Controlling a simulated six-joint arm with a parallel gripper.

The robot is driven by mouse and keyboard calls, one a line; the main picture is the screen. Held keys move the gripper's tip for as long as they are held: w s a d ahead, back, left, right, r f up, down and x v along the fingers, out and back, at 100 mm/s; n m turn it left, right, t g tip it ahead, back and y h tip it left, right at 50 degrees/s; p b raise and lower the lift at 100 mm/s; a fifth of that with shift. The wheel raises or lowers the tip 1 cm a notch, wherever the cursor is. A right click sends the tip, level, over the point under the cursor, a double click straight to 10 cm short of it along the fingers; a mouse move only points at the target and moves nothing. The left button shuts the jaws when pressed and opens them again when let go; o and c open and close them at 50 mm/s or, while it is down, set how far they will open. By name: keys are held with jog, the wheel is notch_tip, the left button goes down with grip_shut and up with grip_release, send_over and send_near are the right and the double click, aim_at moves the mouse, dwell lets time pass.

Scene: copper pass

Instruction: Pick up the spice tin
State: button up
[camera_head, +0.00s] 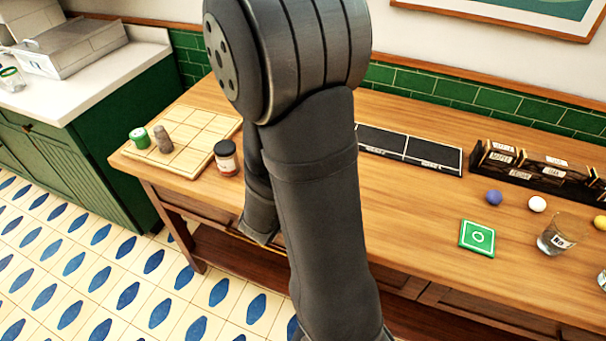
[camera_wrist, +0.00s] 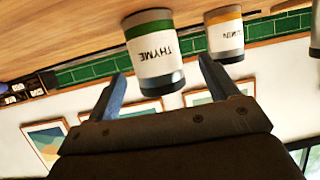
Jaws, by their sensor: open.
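A white and grey tin with a green band, labelled THYME (camera_wrist: 153,50), is in the wrist view. A similar tin with an orange band (camera_wrist: 224,36), its label partly covered, stands to its right. The picture is upside down, with the wood at the top. My gripper (camera_wrist: 162,66) is open, a finger on each side of the THYME tin in the picture. I cannot tell whether they touch it. My arm blocks the middle of the head view, and I cannot make out these two tins or the fingertips there.
The head view shows a board (camera_head: 195,124) with a green tin (camera_head: 139,138) and a grey-brown shaker (camera_head: 162,139), and a dark-lidded jar (camera_head: 226,158) beside it. Right are a black tray (camera_head: 408,147), a green coaster (camera_head: 477,238), a glass (camera_head: 560,236) and small balls. The counter's front middle is clear.

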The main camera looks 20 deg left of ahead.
jog(key=shift+r+x, duration=0.15)
jog(key=shift+x, duration=1.25)
jog(key=shift+r+x, duration=0.15)
jog(key=shift+x, duration=1.25)
jog(key=shift+d, duration=0.15)
jog(key=c, duration=1.1)
jog(key=shift+c, duration=0.2)
